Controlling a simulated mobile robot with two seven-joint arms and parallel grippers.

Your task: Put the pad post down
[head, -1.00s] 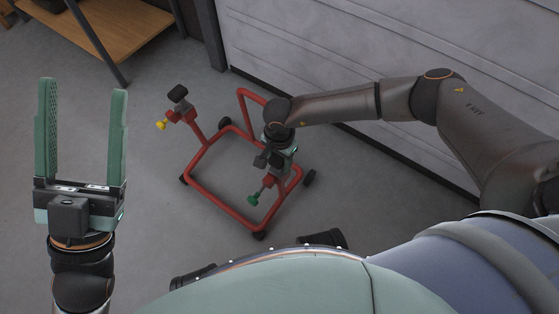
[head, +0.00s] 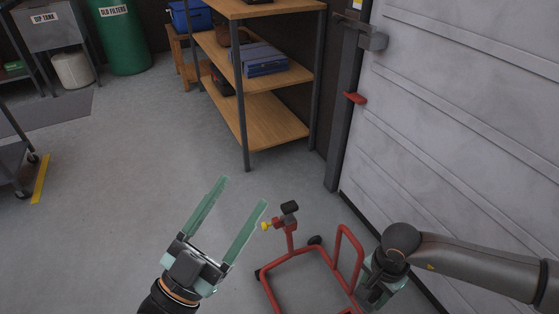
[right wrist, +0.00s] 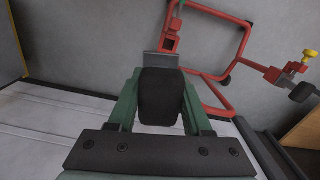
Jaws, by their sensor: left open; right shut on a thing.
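The red paddock stand (head: 268,292) is on the floor at the bottom right of the head view; its tubes also cross the top of the right wrist view (right wrist: 245,45). My right gripper (right wrist: 160,82) is shut on the pad post (right wrist: 160,100), its black pad between the fingers. A grey plate and a red upright of the stand lie just beyond it; I cannot tell whether the post sits in that upright. The other post (head: 290,235), with black pad and yellow knob (head: 266,226), stands on the frame's far side. My left gripper (head: 243,193) is open and empty, left of the stand.
A wooden shelf unit (head: 262,118) stands behind the stand. A pale panelled door (head: 450,120) is close on the right. A green drum (head: 123,45) and a dark cart (head: 12,150) are at the left. The grey floor between is clear.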

